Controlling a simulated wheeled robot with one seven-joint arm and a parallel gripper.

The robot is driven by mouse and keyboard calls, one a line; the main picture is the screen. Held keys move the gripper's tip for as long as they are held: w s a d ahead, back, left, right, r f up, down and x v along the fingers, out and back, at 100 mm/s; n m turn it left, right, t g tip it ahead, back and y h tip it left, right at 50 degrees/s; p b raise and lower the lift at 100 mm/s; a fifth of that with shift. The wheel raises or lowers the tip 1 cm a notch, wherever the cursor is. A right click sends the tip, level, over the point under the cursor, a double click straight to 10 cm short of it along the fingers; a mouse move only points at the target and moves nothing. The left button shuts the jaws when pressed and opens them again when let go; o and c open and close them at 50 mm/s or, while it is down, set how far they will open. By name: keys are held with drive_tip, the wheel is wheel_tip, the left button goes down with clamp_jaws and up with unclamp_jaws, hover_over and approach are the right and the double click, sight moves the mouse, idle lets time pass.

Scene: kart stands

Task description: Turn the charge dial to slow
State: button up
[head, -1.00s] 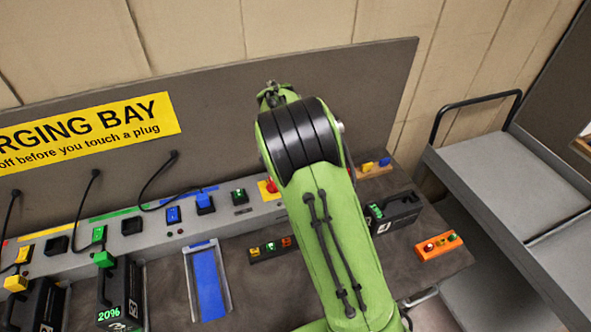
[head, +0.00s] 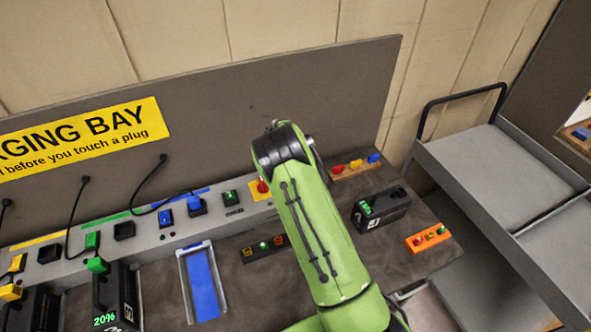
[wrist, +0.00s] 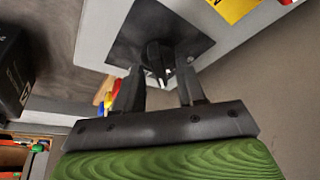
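In the wrist view a black dial knob (wrist: 158,56) stands on a dark square plate set in a light grey panel. A small pale mark shows at its lower end. No slow label is readable, so I cannot tell its setting. My gripper (wrist: 159,72) is open, with one finger on each side of the knob's near end. Gaps show beside the knob, and I cannot tell whether either finger touches it. In the head view my green arm hides the gripper and the dial.
The grey charging strip (head: 143,240) runs along the bench back, with plugs and cables at left. A red button (head: 262,187) is close to my arm. A black battery case (head: 384,208) and an orange block (head: 427,239) lie to the right. A grey cart (head: 500,175) stands further right.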

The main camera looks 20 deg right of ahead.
clamp_jaws()
drive_tip(key=shift+f+n+b, duration=0.1)
drive_tip(key=shift+n+b, duration=0.2)
drive_tip(key=shift+b, duration=0.15)
drive_tip(key=n+y+b, duration=0.1)
drive_tip(key=n+b, duration=0.1)
drive_tip(key=shift+d+f+n+t+b, duration=0.1)
drive_tip(key=shift+n+t+b, duration=0.2)
drive_tip(key=shift+t+b, duration=0.1)
drive_tip(key=n+y+b, duration=0.1)
drive_tip(key=n, duration=0.1)
drive_tip(key=n+y+b, duration=0.1)
drive_tip(key=n+b, duration=0.1)
drive_tip(key=n, duration=0.1)
drive_tip(key=shift+s+d+n+t, duration=0.1)
drive_tip(key=shift+n+t, duration=0.2)
drive_tip(key=shift+r, duration=0.2)
unclamp_jaws()
